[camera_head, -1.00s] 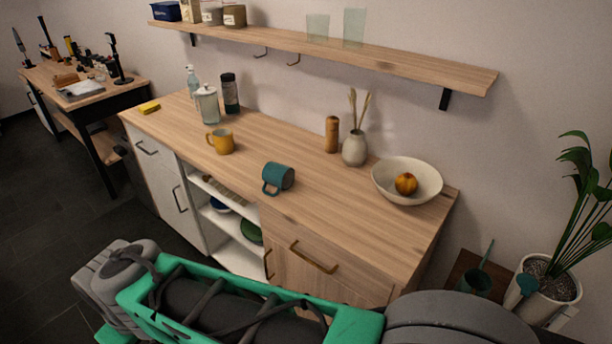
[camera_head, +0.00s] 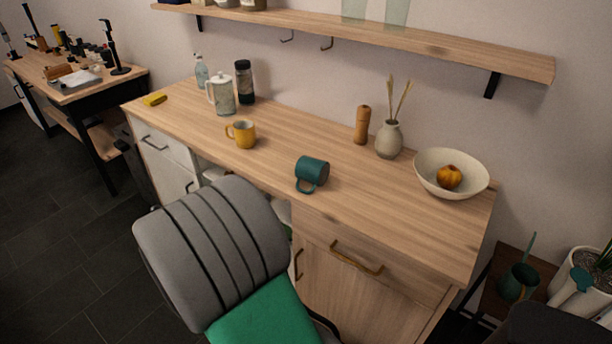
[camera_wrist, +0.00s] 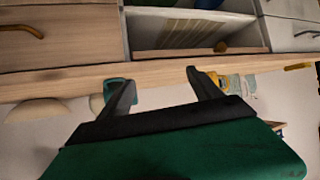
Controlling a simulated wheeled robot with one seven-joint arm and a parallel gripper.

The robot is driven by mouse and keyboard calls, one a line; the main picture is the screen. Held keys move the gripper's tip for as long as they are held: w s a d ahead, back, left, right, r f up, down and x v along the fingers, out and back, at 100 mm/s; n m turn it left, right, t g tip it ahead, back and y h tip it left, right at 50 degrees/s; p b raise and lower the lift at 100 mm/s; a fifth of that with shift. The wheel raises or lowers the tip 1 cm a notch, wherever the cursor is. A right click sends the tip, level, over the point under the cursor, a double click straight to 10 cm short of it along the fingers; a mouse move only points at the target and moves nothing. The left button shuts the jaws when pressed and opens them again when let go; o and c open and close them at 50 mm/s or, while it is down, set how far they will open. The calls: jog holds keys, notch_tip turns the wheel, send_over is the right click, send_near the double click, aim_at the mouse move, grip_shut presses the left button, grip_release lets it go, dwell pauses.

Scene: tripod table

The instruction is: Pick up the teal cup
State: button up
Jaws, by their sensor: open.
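The teal cup (camera_head: 312,169) lies on its side near the front edge of the wooden counter (camera_head: 400,215), handle toward the front and left. In the wrist view, the teal cup (camera_wrist: 112,84) shows partly behind the left finger. My gripper (camera_wrist: 160,78) is open, with nothing between its fingers. Its fingers are apart from the cup, in front of the cabinet side of the counter. My grey and green arm hides part of the cabinet front in the head view, and my fingertips do not show there.
A yellow mug (camera_head: 243,134) stands left of the cup. A wooden mill (camera_head: 362,125), a vase (camera_head: 389,140) and a white bowl (camera_head: 432,178) with an orange fruit stand to the right. A shelf (camera_head: 400,38) hangs above. The counter around the cup is clear.

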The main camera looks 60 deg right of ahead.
aim_at(309, 164)
jog(key=shift+o, duration=0.7)
jog(key=s+d+h, duration=0.1)
jog(key=d, duration=0.1)
jog(key=s+d+m+g+h, duration=0.1)
jog(key=s+d, duration=0.1)
jog(key=d, duration=0.1)
jog(key=s+d+m+g+h, duration=0.1)
jog(key=s+d, duration=0.1)
jog(key=shift+d, duration=0.3)
jog(key=o, duration=0.3)
jog(key=s+d+r+h, duration=0.1)
jog(key=s+d+r+m+h, duration=0.1)
jog(key=s+d+h, duration=0.1)
jog(key=shift+s+d+r+g+b, duration=0.2)
jog(key=shift+s+d+g+b, duration=0.05)
jog(key=shift+s+g+b, duration=0.1)
jog(key=shift+o, duration=0.4)
jog(key=d, duration=0.2)
jog(key=d+p, duration=0.1)
jog(key=d, duration=0.4)
jog(key=shift+s+d+p, duration=0.3)
jog(key=shift+d+p, duration=0.05)
jog(key=c, duration=1.9)
